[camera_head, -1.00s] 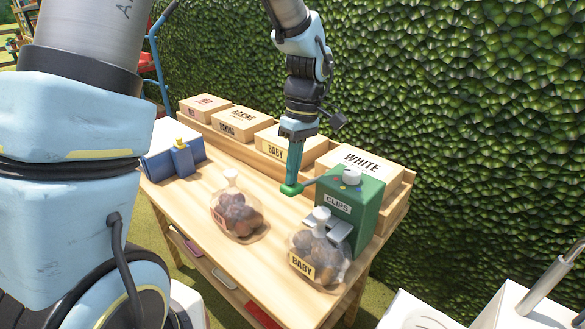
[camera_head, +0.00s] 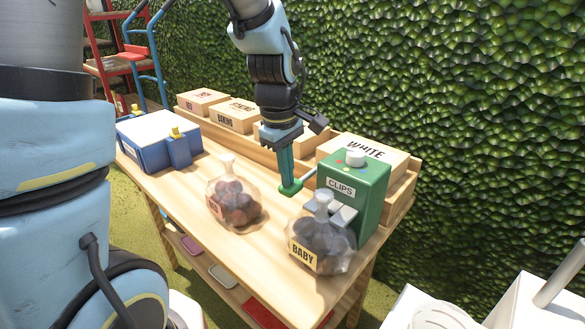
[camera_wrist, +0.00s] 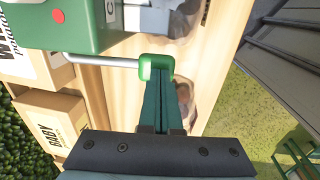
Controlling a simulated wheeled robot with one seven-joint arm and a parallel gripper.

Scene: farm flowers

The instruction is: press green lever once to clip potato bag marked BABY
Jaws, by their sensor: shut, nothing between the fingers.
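The green clip machine (camera_head: 355,187), labelled CLIPS, stands at the right end of the table. Its lever is a grey rod ending in a green handle (camera_head: 291,189), and the rod slopes down toward that handle. My gripper (camera_head: 287,180) is shut, pointing down, with its tips at the handle. In the wrist view the shut fingers (camera_wrist: 163,85) meet the handle (camera_wrist: 155,67); firm contact is hard to tell. The potato bag marked BABY (camera_head: 320,243) stands upright, its neck at the machine's grey jaws (camera_head: 346,216). Whether a clip is on the neck is unclear.
A second potato bag (camera_head: 234,204) stands left of the machine on the wooden table (camera_head: 262,250). A blue machine (camera_head: 158,140) is at the far left. Labelled boxes, including WHITE (camera_head: 362,151), line the table's back edge. A hedge rises behind.

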